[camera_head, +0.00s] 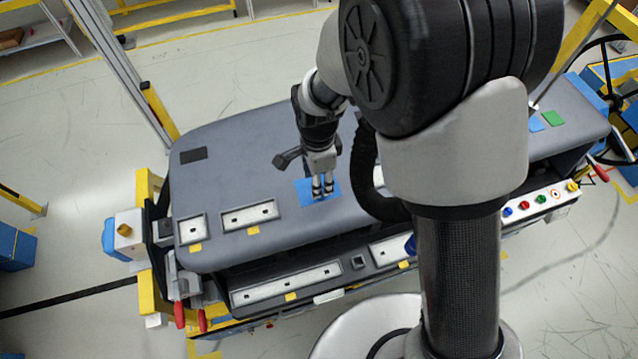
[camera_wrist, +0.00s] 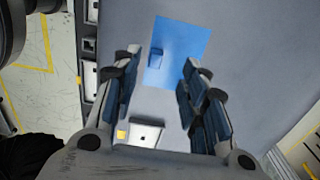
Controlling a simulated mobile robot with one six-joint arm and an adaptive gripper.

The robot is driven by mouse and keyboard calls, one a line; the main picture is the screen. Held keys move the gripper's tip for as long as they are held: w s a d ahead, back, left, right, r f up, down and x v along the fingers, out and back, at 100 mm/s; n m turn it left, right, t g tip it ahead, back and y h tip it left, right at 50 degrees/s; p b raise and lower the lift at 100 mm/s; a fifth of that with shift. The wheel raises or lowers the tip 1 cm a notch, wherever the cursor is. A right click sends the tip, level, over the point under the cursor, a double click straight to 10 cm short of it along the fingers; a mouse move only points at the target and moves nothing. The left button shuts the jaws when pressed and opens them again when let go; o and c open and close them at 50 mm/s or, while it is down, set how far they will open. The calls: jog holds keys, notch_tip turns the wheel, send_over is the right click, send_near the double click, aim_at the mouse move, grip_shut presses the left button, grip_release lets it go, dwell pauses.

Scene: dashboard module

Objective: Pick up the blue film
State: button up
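The blue film (camera_head: 307,193) lies flat on the grey top of the dashboard module (camera_head: 240,170), near its front edge. It also shows in the wrist view (camera_wrist: 183,42) as a blue rectangle with a small raised blue tab (camera_wrist: 155,58) near one edge. My gripper (camera_head: 322,190) points down at the film, and its fingers cover part of it in the head view.
White panels (camera_head: 250,216) with yellow tabs are set in the module's front left. A black patch (camera_head: 193,154) lies at the left, and a green patch (camera_head: 553,118) and another blue patch (camera_head: 534,124) at the right. My arm hides the middle right of the module.

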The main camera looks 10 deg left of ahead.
aim_at(303, 186)
jog(key=shift+s+f+p, duration=0.15)
jog(key=shift+f+p, duration=0.15)
jog(key=shift+f, duration=1.2)
jog(key=shift+s+f+p, duration=0.1)
jog(key=shift+f+p, duration=0.15)
jog(key=shift+f, duration=1.2)
jog(key=shift+c, duration=0.4)
jog(key=c, duration=0.7)
jog(key=shift+r, duration=0.1)
jog(key=shift+c, duration=0.2)
